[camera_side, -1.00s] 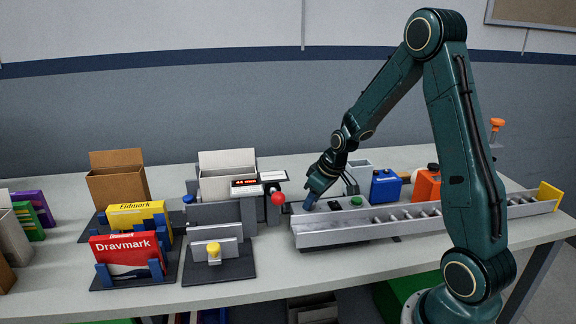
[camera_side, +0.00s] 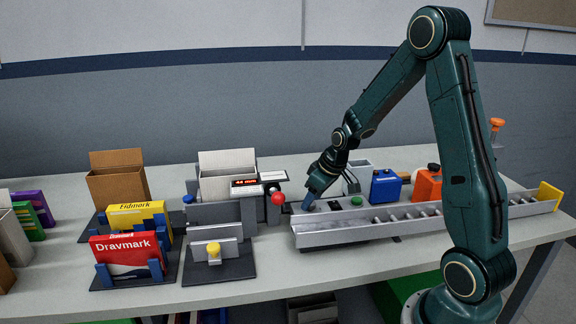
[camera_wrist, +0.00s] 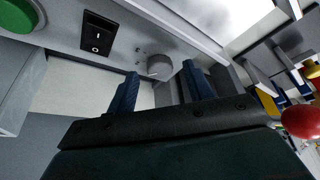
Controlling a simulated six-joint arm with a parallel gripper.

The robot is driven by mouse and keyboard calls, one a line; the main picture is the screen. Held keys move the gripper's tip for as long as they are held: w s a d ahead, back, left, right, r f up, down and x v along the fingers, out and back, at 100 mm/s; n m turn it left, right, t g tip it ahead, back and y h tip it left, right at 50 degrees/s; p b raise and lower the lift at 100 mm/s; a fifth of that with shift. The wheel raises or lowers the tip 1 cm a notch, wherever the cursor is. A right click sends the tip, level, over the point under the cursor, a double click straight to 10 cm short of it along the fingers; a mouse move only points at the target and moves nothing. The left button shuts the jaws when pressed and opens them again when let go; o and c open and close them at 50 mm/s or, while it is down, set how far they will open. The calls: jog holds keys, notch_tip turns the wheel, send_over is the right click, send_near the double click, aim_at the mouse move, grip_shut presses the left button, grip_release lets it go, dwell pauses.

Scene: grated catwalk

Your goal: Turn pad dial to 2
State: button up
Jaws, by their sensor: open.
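The pad dial (camera_wrist: 160,66) is a small round grey knob on a light grey panel, with small marks beside it, too small to read. In the wrist view it sits just beyond and between the tips of my gripper (camera_wrist: 163,80). The blue fingers are apart, one on each side, and nothing is held. I cannot tell whether either finger touches the dial. In the side view my gripper (camera_side: 308,203) points down at the left end of the panel and hides the dial.
A black rocker switch (camera_wrist: 97,35) and a green button (camera_wrist: 16,14) share the panel. A red ball knob (camera_side: 278,198) stands close left of my gripper. A long grey channel (camera_side: 400,219) runs in front; blue (camera_side: 385,187) and orange (camera_side: 427,184) containers stand right.

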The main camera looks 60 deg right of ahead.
jog(key=v, duration=1.3)
jog(key=shift+r, duration=0.1)
jog(key=s+a+r, duration=0.3)
jog(key=s+a, duration=0.5)
jog(key=a, duration=0.1)
jog(key=s+a+r+t, duration=0.1)
jog(key=s+a+r, duration=0.2)
jog(key=s+a, duration=0.5)
jog(key=shift+s+a, duration=0.2)
jog(key=shift+a, duration=0.35)
